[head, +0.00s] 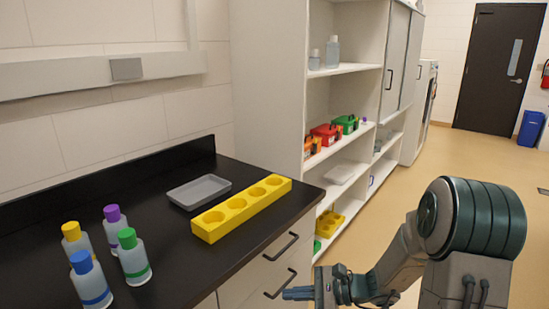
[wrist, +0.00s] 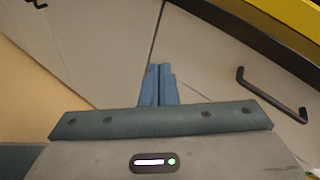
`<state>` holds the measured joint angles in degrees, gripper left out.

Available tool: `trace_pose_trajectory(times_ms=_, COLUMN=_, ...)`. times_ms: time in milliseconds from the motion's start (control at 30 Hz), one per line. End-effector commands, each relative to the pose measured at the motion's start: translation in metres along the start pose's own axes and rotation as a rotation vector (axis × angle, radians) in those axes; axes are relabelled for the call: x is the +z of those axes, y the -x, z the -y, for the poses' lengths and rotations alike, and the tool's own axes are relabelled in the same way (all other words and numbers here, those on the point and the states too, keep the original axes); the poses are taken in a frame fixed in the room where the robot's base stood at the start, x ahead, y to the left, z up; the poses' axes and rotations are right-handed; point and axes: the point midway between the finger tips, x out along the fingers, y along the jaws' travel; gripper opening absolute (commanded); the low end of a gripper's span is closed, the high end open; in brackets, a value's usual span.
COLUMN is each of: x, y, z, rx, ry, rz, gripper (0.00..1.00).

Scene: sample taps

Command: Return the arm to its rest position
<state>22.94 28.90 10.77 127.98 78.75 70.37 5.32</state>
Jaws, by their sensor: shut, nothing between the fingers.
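My gripper (head: 298,293) is at the bottom of the head view, in front of the drawers and below the worktop's front edge. In the wrist view its two blue fingers (wrist: 158,85) are together with nothing between them. My arm reaches in from the right and is bent, with its wrist low. The gripper is apart from the bottles and the yellow rack.
A black worktop (head: 150,211) holds several capped bottles (head: 134,262), a grey tray (head: 199,190) and a yellow rack (head: 240,209) with round holes. Drawer handles (head: 281,284) stick out near my gripper. White shelves (head: 345,68) stand behind. Open floor (head: 468,142) lies at the right.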

Motion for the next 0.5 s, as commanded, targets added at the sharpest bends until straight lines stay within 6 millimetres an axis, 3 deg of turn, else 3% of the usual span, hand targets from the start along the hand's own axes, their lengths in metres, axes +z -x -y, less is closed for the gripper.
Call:
trace_pose_trajectory(times_ms=33, x=0.02, y=0.003, z=-0.01, rx=0.07, ry=0.073, rz=-0.039, gripper=0.0)
trace_pose_trajectory(times_ms=200, x=0.058, y=0.017, z=-0.048, rx=0.297, ry=0.302, rz=-0.171, gripper=0.0)
trace_pose_trajectory(times_ms=500, x=0.104, y=0.068, z=-0.096, rx=0.644, ry=0.718, rz=-0.425, gripper=0.0)
